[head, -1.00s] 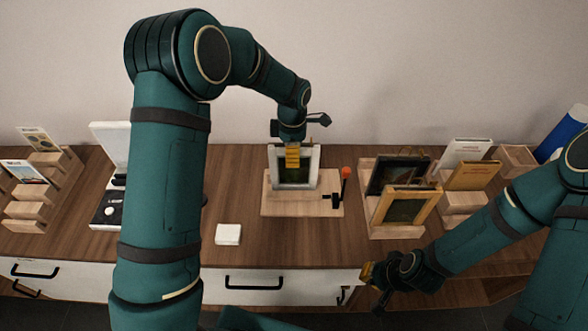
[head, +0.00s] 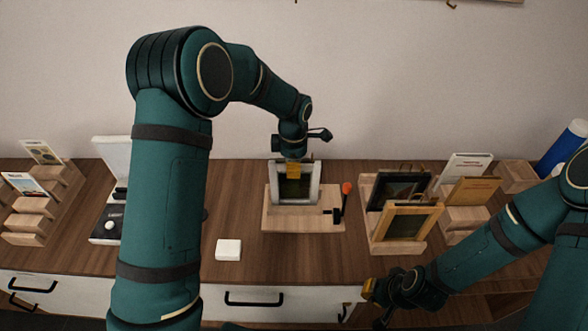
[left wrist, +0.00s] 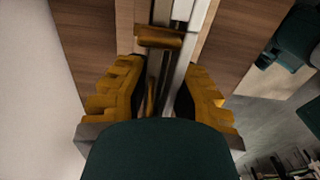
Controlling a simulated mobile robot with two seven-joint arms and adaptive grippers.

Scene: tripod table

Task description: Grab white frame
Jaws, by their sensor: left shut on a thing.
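The white frame (head: 313,187) stands upright on a light wooden stand (head: 290,221) in the middle of the table. Its dark inner panel faces me. My left gripper (head: 293,170) points down from above and is shut on the frame's top edge, with a yellow finger in front of it. In the left wrist view, the yellow fingers of the left gripper (left wrist: 160,80) lie on both sides of the frame's pale edge (left wrist: 182,15). My right gripper (head: 375,290) is near the table's front right edge, away from the frame. Its opening is not clear.
An orange-tipped lever (head: 346,189) stands at the stand's right. Dark and wooden frames (head: 409,222) sit in a holder further right. A white square block (head: 228,250) lies front left of the stand. Wooden card holders stand at both table ends.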

